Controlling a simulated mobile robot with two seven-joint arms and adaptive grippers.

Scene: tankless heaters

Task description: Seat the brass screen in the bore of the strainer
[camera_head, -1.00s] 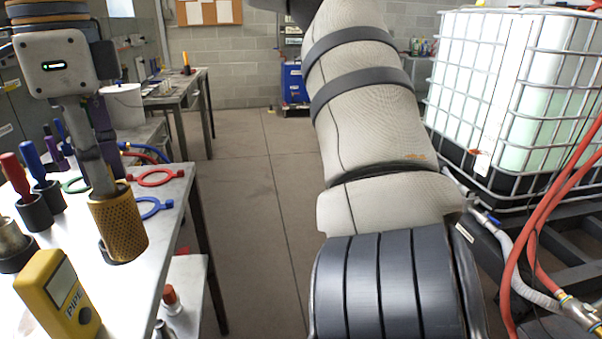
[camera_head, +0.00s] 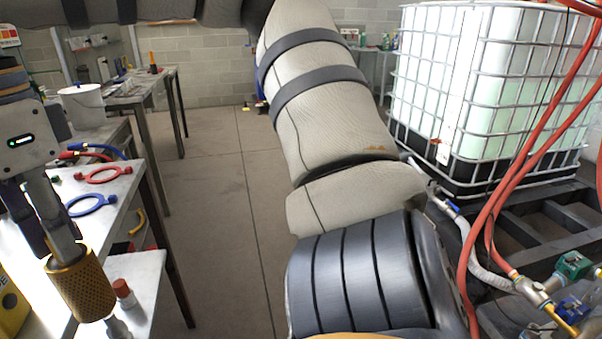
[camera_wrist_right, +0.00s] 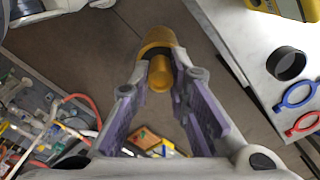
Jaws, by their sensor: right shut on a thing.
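The brass screen (camera_head: 80,285) is a gold perforated cylinder at the lower left of the head view. My right gripper (camera_head: 62,244) is shut on its upper end and holds it roughly upright, slightly tilted, beside the table edge. In the right wrist view the screen (camera_wrist_right: 157,40) sits at the far end of my two purple-padded fingers, with floor behind it. A brass fitting (camera_head: 532,289) with valves shows at the lower right of the head view; I cannot tell whether it is the strainer, and no bore shows. My left gripper is not in view.
The table (camera_head: 105,215) at the left holds a red ring wrench (camera_head: 104,174) and a blue one (camera_head: 92,205). A black cup (camera_wrist_right: 287,64) shows in the wrist view. A caged tank (camera_head: 480,90) and red hoses (camera_head: 535,130) stand right. The middle floor is clear.

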